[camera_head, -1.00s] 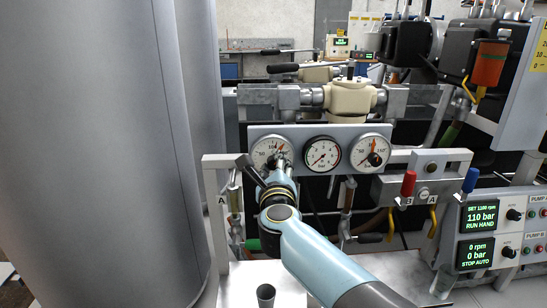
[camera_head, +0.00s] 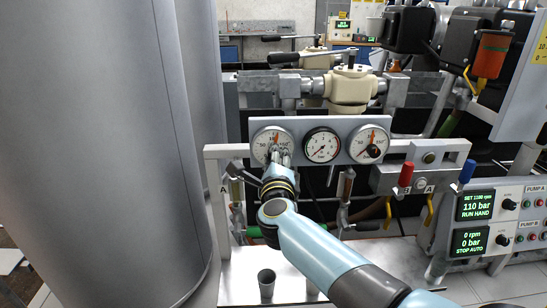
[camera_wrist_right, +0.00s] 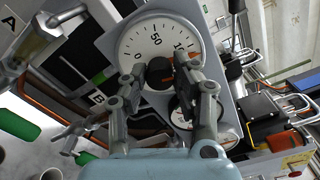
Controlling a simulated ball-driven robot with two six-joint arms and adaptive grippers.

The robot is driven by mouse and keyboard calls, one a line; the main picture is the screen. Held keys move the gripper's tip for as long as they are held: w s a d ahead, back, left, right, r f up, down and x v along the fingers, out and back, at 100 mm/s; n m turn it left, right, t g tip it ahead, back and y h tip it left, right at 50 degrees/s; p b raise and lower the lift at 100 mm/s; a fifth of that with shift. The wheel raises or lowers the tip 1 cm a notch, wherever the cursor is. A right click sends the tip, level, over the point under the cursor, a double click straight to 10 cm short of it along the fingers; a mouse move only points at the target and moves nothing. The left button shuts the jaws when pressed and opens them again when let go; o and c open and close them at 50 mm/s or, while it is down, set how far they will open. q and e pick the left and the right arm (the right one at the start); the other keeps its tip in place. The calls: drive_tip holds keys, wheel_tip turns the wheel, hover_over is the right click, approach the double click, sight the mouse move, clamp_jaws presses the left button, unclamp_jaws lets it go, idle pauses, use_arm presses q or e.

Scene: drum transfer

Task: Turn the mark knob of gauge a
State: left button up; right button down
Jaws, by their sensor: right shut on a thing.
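The left gauge (camera_head: 262,140), a white round dial on a pale blue-grey panel, has my right gripper (camera_head: 280,156) directly in front of it. Its name label cannot be read. In the right wrist view the dial (camera_wrist_right: 140,35) shows 0, 50 and part of a higher number, with an orange mark on its scale side. A black knob (camera_wrist_right: 160,74) with a red-orange line sits at the dial's centre. My right gripper (camera_wrist_right: 161,64) is shut on this knob, one finger on each side. The fingers hide part of the dial. My left gripper is not in view.
A middle gauge (camera_head: 322,145) and a right gauge (camera_head: 369,144) with its own black knob share the panel. A large grey drum (camera_head: 90,130) fills the left. A small cup (camera_head: 266,282) stands below.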

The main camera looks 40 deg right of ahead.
drive_tip(key=c, duration=1)
unclamp_jaws()
drive_tip(key=shift+w+a, duration=0.1)
drive_tip(key=v, duration=0.7)
drive_tip(key=shift+s+a, duration=0.15)
drive_tip(key=shift+s, duration=0.1)
